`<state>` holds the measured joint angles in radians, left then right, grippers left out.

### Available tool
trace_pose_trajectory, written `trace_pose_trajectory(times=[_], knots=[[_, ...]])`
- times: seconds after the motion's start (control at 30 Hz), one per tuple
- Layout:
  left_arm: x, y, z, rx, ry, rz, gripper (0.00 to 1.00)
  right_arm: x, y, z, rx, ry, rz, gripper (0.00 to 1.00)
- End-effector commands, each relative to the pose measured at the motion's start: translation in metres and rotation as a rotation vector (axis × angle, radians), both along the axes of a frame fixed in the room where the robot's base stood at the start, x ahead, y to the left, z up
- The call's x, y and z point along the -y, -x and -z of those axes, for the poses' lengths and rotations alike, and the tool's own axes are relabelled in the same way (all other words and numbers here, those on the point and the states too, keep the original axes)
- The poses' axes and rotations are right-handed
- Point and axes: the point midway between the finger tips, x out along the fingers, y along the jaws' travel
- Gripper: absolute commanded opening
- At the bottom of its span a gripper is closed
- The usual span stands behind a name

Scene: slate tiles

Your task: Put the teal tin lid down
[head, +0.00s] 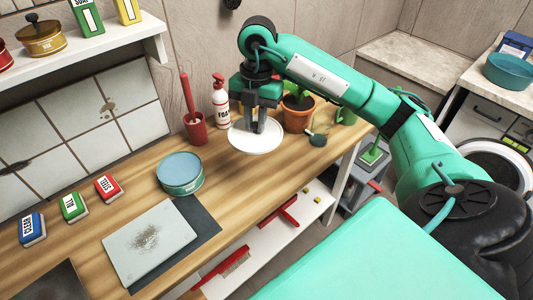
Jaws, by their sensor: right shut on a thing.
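My right gripper (257,128) points straight down and is shut at the middle of a pale round disc (247,145), which I take to be the lid. Its grip point is hidden by the fingers. The disc is flat and level over the wooden worktop; I cannot tell whether it touches the wood. The round teal tin (181,187) stands upright to the left of the disc, apart from it. Its top looks light blue. My left gripper is not in view.
A red cup (196,128), a FOAM bottle (220,104) and a potted plant (297,112) stand close around the disc. A small dark green object (318,140) lies to its right. A grey board (150,240) and several coloured boxes are at left. Bare wood (235,185) lies between tin and disc.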

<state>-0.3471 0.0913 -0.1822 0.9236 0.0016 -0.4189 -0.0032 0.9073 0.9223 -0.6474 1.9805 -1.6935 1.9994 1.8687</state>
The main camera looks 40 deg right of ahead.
Motion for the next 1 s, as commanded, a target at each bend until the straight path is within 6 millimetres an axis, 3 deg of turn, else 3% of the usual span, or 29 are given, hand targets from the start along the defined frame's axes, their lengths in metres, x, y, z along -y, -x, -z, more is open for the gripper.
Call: trace_pose_trajectory(times=[0.43, 0.53, 0.77, 1.0], knots=[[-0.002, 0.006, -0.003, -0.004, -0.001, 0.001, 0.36, 0.0, 0.001, 0.114, -0.005, 0.001, 0.004, 0.0], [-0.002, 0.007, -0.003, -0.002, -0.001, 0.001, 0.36, 0.0, 0.001, 0.13, -0.002, 0.0, 0.002, 0.0], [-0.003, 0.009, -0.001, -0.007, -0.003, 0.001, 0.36, 0.0, 0.0, 0.146, 0.0, 0.0, 0.003, 0.0], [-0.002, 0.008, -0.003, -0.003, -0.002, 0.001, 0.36, 0.0, 0.001, 0.18, -0.002, -0.001, 0.003, 0.0]])
